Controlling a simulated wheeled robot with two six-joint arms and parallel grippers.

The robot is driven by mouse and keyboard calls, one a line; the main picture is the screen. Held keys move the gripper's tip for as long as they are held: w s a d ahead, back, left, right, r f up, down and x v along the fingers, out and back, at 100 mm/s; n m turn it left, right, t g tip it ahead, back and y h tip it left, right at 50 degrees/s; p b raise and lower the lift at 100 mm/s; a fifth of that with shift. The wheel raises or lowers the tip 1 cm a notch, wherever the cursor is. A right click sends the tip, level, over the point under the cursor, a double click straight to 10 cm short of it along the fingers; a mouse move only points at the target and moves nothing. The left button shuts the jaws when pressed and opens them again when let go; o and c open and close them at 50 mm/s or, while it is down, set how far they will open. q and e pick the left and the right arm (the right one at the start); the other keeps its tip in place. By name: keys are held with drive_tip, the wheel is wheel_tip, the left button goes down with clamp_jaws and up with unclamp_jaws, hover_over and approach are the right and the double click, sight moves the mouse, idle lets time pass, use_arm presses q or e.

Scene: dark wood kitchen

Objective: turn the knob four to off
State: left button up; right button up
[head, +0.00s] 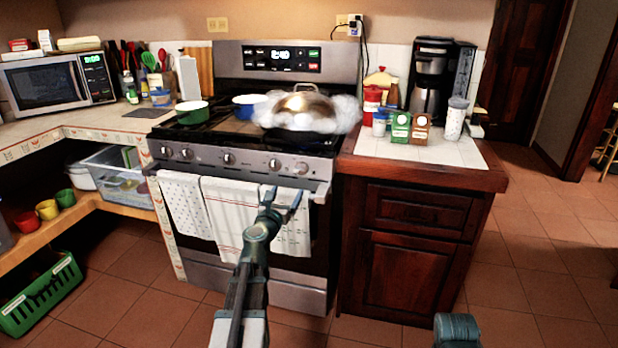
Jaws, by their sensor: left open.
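The stove (225,170) has a row of several round silver knobs on its front panel. Counting from the left, the fourth knob (274,164) is near the right end, beside the rightmost knob (302,168). I cannot read the knob markings or settings. My left gripper (284,192) is open and empty, in front of the towels and just below the two rightmost knobs in the picture. It appears apart from the knobs.
White steam surrounds a pan with a domed lid (305,103) on the right burner. A green pot (192,112) and blue pot (249,106) stand left of it. Towels (222,207) hang from the oven handle. Floor (520,270) at right is clear.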

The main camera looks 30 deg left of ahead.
sight(300, 172)
use_arm(q)
drive_tip(key=x, duration=1.3)
drive_tip(key=shift+w+r, duration=0.1)
drive_tip(key=shift+w, duration=0.3)
drive_tip(key=c, duration=1.4)
